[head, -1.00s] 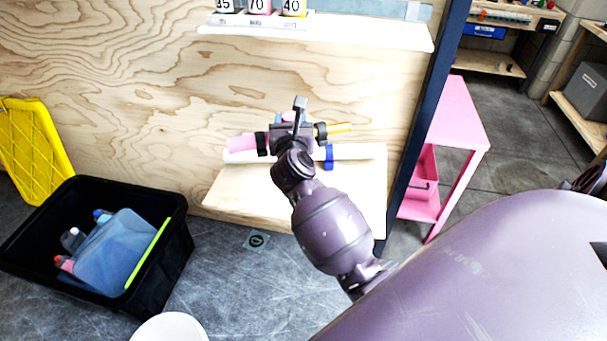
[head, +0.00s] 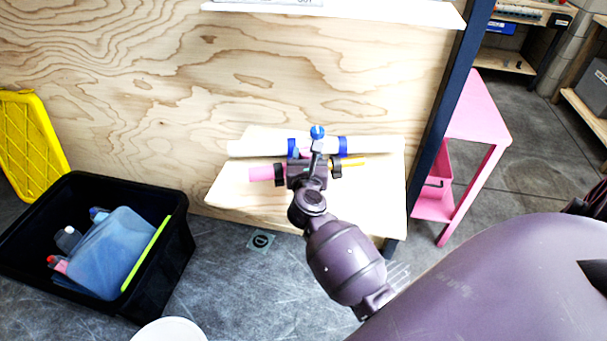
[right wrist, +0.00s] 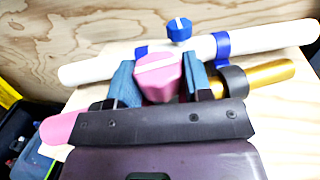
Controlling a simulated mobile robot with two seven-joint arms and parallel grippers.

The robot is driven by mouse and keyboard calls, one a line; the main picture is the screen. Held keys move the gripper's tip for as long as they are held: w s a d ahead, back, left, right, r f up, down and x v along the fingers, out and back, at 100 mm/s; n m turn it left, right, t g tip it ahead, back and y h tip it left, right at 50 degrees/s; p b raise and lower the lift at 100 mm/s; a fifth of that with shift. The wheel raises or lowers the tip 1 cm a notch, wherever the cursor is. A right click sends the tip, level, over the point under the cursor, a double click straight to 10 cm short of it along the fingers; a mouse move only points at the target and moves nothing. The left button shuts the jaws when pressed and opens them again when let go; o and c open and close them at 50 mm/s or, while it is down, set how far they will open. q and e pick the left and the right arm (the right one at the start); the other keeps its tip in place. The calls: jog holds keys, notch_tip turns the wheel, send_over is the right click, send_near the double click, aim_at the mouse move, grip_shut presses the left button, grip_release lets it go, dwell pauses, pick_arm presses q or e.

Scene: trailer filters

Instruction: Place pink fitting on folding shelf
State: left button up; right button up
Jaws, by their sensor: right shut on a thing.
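The pink fitting (head: 261,174) has a pink end on the left, a yellow end on the right and dark collars between. Its pink knob (right wrist: 158,78) is between the blue-grey finger pads of my right gripper (right wrist: 162,76), which is shut on it. In the head view my right gripper (head: 309,168) holds the fitting level over the folding shelf (head: 235,196), a pale wooden board against the plywood wall. I cannot tell whether the fitting touches the board. My left gripper is not in view.
A white pipe with blue rings (head: 372,146) and a blue knob (right wrist: 179,28) lies on the shelf, just behind the fitting. A white upper shelf (head: 390,12) juts out above. A dark post (head: 437,130) stands at right. A black crate (head: 165,262) sits at lower left.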

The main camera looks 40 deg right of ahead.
notch_tip(320, 180, down, 6)
jog(key=shift+r+b, duration=0.15)
jog(key=shift+b, duration=1.05)
jog(key=shift+r, duration=0.1)
jog(key=shift+f, duration=0.25)
jog(key=o, duration=1.1)
jog(key=shift+c, duration=0.2)
